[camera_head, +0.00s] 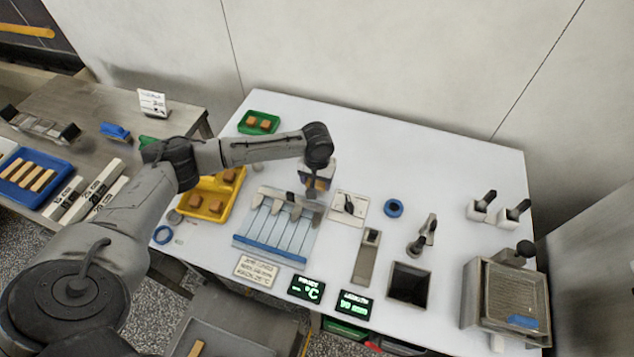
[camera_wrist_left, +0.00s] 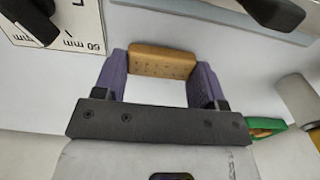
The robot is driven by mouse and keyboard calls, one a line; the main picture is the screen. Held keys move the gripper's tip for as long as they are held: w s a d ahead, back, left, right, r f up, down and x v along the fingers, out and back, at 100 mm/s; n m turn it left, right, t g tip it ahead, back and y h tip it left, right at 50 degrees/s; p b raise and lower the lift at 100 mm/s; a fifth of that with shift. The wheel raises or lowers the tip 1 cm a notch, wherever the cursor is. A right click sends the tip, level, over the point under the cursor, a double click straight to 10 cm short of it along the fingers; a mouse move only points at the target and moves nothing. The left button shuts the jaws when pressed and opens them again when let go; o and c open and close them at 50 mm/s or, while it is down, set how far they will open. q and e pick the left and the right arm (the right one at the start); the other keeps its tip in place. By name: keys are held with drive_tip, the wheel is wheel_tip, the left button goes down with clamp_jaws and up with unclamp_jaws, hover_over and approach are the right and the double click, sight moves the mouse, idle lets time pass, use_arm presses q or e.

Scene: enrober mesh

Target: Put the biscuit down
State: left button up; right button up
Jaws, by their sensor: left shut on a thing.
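My left gripper (camera_head: 318,185) is shut on a tan, dotted biscuit (camera_wrist_left: 163,62). In the left wrist view the biscuit lies crosswise between the tips of the two purple fingers (camera_wrist_left: 163,72). In the head view the gripper is over the white table, just behind the blue-and-grey slotted rack (camera_head: 272,237), and hides most of the biscuit. White tabletop shows around the biscuit in the wrist view; I cannot tell whether it touches the table. My right gripper is not in view.
A yellow tray (camera_head: 207,213) and a green tray (camera_head: 258,117) hold brown pieces.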

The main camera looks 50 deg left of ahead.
use_arm(q)
drive_tip(key=shift+f, duration=0.65)
drive_tip(key=shift+f, duration=0.1)
drive_tip(key=o, duration=0.7)
